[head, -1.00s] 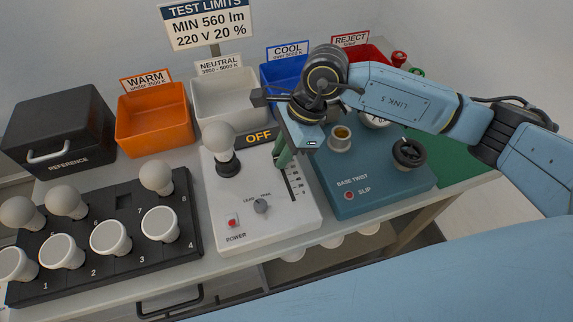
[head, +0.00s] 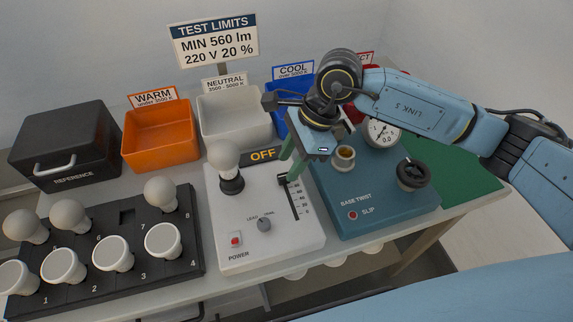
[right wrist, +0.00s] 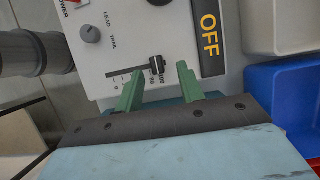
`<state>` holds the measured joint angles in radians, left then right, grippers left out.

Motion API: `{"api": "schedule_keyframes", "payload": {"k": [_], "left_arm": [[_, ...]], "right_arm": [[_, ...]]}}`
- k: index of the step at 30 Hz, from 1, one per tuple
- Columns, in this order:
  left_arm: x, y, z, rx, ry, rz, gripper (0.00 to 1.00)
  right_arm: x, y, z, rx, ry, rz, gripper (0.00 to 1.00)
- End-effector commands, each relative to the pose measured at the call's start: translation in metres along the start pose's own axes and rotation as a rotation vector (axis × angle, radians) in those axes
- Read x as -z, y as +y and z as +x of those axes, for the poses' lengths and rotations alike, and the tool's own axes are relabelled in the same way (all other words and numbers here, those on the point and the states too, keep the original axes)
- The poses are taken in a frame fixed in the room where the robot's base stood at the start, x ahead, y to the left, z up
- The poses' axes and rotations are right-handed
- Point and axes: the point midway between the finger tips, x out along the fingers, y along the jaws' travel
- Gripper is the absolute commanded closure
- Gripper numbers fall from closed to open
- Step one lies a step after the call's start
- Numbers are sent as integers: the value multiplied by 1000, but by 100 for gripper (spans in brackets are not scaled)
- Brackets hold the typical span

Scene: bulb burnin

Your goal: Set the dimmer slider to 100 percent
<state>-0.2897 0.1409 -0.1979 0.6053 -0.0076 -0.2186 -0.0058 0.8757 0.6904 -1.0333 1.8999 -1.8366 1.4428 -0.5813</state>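The dimmer slider's black knob (head: 283,178) is at the far end of its slot on the white test box (head: 240,255), near the OFF display. In the right wrist view the knob (right wrist: 157,66) is by the 80 and 100 marks; I cannot tell exactly which it is at. My right gripper (head: 291,172) is over that end of the slot. In the right wrist view its green fingers (right wrist: 159,71) are open, one on each side of the knob, with visible gaps. My left gripper is not in view.
A bulb (head: 223,156) stands in the box's socket, left of the slider. The lead/trail dial (head: 264,224) and red power switch (head: 235,239) are nearer the front. The blue base twist unit (head: 375,205) is to the right, and a bulb rack (head: 110,285) to the left.

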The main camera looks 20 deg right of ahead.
Motion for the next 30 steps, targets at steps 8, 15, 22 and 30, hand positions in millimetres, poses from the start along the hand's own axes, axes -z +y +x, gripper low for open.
{"api": "schedule_keyframes", "payload": {"k": [8, 15, 22, 30], "left_arm": [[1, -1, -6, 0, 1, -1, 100], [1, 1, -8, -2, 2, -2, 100], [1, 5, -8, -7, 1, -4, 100], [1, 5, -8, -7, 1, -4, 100]], "right_arm": [[0, -1, -66, 7, 2, 1, 62], [0, -1, -99, 4, 1, 1, 62], [0, 0, -105, 3, 1, 0, 62], [0, 0, -105, 2, 1, 0, 62]]}}
